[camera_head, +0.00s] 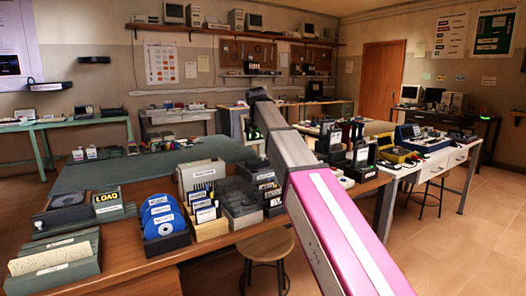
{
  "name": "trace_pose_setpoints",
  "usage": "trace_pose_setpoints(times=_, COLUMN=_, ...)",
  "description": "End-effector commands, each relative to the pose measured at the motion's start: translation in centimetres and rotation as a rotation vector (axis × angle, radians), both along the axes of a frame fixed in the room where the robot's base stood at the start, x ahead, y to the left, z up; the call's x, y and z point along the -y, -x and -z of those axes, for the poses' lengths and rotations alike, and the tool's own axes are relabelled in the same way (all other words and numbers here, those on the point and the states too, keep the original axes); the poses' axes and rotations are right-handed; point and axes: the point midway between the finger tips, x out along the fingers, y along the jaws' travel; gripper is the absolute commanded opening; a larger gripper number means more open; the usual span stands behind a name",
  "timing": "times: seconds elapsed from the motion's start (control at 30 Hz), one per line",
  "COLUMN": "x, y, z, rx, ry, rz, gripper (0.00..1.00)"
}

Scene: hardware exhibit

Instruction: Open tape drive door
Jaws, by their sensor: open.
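I cannot pick out a tape drive or its door with certainty. My pink and grey arm runs from the lower right up to a dark joint near the picture's middle. My gripper's fingers do not show; the part of the arm past that joint is hidden or too small to make out.
The near workbench (140,262) holds a card tray (55,262), blue discs in a stand (162,222) and a wooden file box (207,226). A stool (266,246) stands at its front. A white bench (455,160) stands right. Tiled floor (470,240) is clear at lower right.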

Motion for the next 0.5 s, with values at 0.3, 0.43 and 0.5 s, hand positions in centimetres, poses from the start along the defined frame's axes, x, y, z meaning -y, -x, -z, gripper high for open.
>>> trace_pose_setpoints(times=0.3, x=0.3, y=-1.3, z=3.2, rx=-0.002, ry=0.001, rz=0.0, gripper=0.48)
trace_pose_setpoints(times=0.43, x=0.5, y=-2.2, z=5.4, rx=-0.002, ry=0.001, rz=0.0, gripper=0.48)
trace_pose_setpoints(times=0.5, x=0.6, y=-2.6, z=6.5, rx=-0.002, ry=0.001, rz=0.0, gripper=0.48)
